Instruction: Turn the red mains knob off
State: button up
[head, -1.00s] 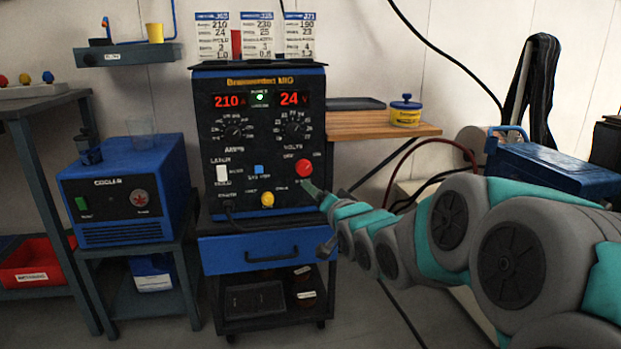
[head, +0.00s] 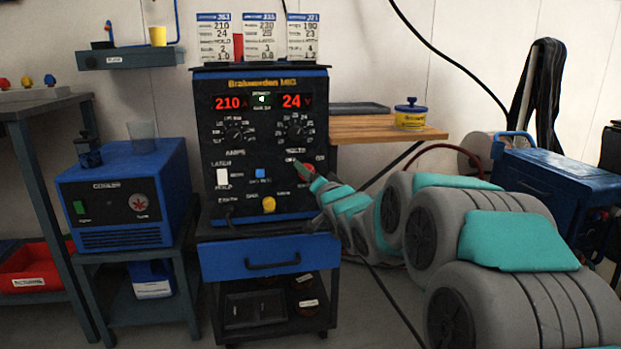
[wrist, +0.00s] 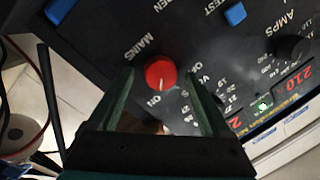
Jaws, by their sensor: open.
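The red mains knob (wrist: 161,72) is on the front panel of the MIG welder (head: 262,85). In the wrist view its white mark points toward the ON label. My gripper (wrist: 160,82) is open, with one green finger on each side of the knob; I cannot tell whether either finger touches it. In the head view my gripper (head: 304,172) is at the lower right of the panel and hides most of the knob. The welder's displays read 210 and 24, and its small indicator is lit.
A blue push button (head: 260,173), a yellow knob (head: 268,204) and a white switch (head: 223,178) share the panel. A blue cooler (head: 125,195) stands to the left. A wooden shelf (head: 370,128) is to the right, above my arm.

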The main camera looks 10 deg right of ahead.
grip_shut()
dwell(0.8)
